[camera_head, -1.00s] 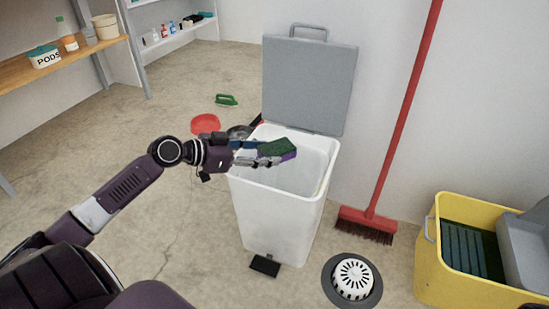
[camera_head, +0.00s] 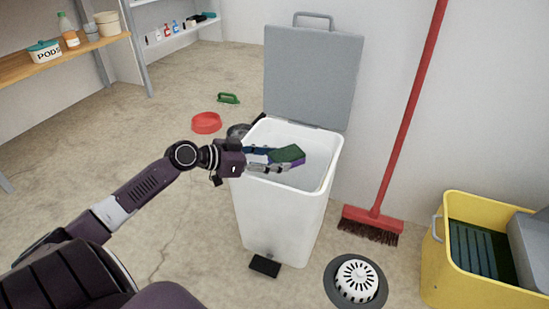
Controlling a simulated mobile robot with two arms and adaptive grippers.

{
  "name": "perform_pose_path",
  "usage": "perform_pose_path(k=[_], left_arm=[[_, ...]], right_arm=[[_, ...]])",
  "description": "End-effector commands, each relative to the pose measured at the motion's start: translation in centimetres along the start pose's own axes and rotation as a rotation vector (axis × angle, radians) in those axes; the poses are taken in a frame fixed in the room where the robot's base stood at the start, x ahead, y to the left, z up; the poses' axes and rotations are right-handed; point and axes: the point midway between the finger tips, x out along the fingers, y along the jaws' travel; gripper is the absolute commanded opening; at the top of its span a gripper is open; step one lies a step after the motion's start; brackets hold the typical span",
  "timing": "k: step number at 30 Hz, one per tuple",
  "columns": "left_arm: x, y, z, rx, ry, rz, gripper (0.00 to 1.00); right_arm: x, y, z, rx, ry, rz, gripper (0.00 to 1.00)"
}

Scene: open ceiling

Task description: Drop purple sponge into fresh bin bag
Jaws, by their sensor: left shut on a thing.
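The purple sponge (camera_head: 288,154) has a dark green scouring side facing up and a purple edge below. My left gripper (camera_head: 275,157) is shut on it and holds it over the open mouth of the white pedal bin (camera_head: 283,215). The bin's grey lid (camera_head: 311,78) stands up against the wall. The bin's inside is white; I cannot tell a bag apart from its walls. My right gripper is not in view.
A red broom (camera_head: 408,110) leans on the wall right of the bin. A yellow mop bucket (camera_head: 462,291) stands at the lower right. A drain strainer (camera_head: 356,282) lies on the floor. A red bowl (camera_head: 206,122) and green brush (camera_head: 228,98) lie behind my arm.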

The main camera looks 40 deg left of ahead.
Motion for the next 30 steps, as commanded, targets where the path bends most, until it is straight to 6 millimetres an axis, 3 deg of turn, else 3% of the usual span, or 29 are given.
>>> perform_pose_path(k=[8,9,15,25,30], left_arm=[[0.0,0.0,0.1,0.0,0.0,0.0,0.38],[0.0,0.0,0.1,0.0,0.0,0.0,0.47],[0.0,0.0,0.1,0.0,0.001,0.0,0.67],[-0.2,0.0,0.1,-0.001,0.0,0.0,0.67],[-1.7,0.1,0.3,-0.003,-0.002,0.001,0.67]], right_arm=[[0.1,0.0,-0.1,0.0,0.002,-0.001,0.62],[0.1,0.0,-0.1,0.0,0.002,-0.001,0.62],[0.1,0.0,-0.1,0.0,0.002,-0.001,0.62],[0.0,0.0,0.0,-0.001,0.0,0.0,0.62],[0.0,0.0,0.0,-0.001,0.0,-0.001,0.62]])
